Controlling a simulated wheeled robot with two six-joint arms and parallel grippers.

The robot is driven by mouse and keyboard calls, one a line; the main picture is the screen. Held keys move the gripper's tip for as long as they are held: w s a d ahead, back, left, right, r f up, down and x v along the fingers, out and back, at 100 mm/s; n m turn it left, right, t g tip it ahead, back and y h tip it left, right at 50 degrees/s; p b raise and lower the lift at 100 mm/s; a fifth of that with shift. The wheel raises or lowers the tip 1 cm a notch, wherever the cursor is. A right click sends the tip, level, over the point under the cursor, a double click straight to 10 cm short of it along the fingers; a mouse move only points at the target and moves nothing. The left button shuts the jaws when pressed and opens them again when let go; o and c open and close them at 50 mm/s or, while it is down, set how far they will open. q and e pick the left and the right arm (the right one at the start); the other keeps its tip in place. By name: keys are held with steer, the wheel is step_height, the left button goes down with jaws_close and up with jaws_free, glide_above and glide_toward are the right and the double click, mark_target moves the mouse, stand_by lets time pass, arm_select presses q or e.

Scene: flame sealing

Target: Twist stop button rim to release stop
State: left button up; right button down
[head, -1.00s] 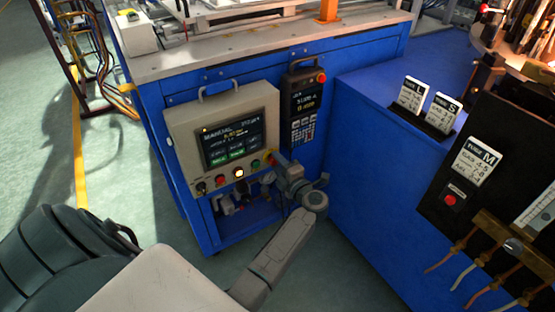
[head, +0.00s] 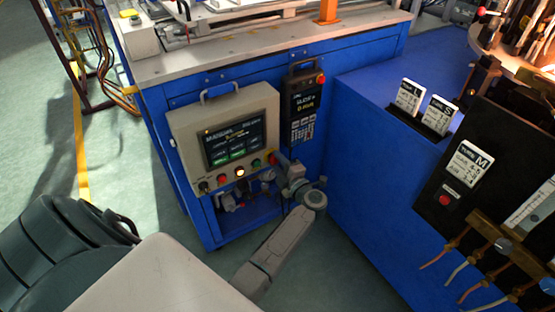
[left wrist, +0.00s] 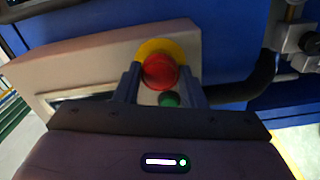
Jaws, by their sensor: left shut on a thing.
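The red stop button (left wrist: 160,71) with its yellow collar (left wrist: 158,46) is on the right end of the beige control panel (head: 268,103). In the left wrist view it sits between the two fingers of my left gripper (left wrist: 160,82), which is shut on its rim. In the head view my left gripper (head: 276,160) reaches the panel's lower right corner and mostly hides the button. Whether the rim has turned cannot be told. My right gripper is not in view.
A green button (left wrist: 169,100) sits close to the stop button, near the fingers. A dark handheld pendant (head: 304,105) hangs right of the panel. A blue cabinet (head: 375,170) stands to the right of my arm. Open floor lies to the left.

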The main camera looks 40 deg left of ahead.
arm_select(q)
steer(key=o, duration=0.8)
steer(key=shift+c, duration=0.2)
steer(key=shift+d, duration=0.1)
steer(key=shift+s+d, duration=0.3)
steer(key=shift+d, duration=0.35)
steer(key=p+v, duration=0.1)
steer(key=v, duration=0.4)
steer(key=shift+s+d, duration=0.1)
steer(key=shift+d, duration=0.1)
